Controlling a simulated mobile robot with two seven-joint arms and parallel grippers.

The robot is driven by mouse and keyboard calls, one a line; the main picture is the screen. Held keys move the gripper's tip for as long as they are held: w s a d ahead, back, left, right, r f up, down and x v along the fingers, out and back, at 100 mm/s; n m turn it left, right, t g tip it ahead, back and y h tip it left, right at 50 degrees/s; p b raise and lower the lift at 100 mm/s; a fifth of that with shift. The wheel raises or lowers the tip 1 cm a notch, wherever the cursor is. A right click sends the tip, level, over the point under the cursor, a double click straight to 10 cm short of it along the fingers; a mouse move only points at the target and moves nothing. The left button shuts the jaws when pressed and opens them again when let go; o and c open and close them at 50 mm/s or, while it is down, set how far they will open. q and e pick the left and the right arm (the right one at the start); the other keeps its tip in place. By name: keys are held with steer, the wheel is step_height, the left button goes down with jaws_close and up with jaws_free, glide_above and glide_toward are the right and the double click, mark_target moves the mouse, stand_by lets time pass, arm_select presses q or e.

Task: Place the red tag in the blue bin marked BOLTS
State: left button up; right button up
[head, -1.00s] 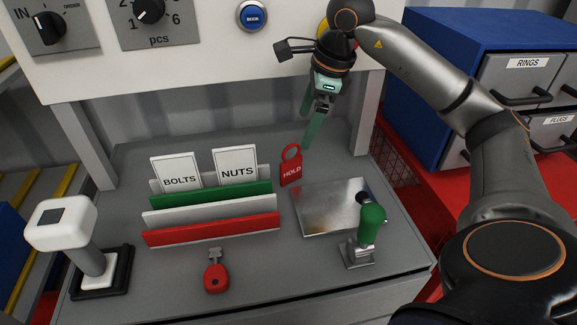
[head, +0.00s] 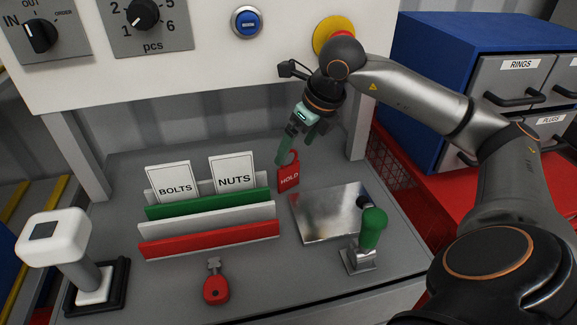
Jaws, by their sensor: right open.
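The red tag (head: 288,180), marked HOLD and with a loop at its top, stands upright at the right end of the card rack. My right gripper (head: 298,149) is open, pointing down, with its green fingers close to the tag's loop. I cannot tell whether a finger touches it. The word BOLTS is on a white card (head: 174,186) in the rack, beside a NUTS card (head: 233,174). No blue bin marked BOLTS shows. My left gripper is not in view.
The rack has green, white and red dividers (head: 210,239). A red key-like item (head: 216,288) lies in front. A metal plate (head: 325,213) and a green-handled lever (head: 373,230) are to the right. A white-topped post (head: 55,238) stands left. A blue cabinet (head: 430,60) has drawers marked RINGS and PLUGS.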

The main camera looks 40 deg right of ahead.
mark_target(290, 165)
steer(key=x, duration=0.5)
steer(key=shift+a+f, duration=0.1)
steer(key=shift+f, duration=0.3)
steer(key=c, duration=1.4)
steer(key=shift+r, duration=0.15)
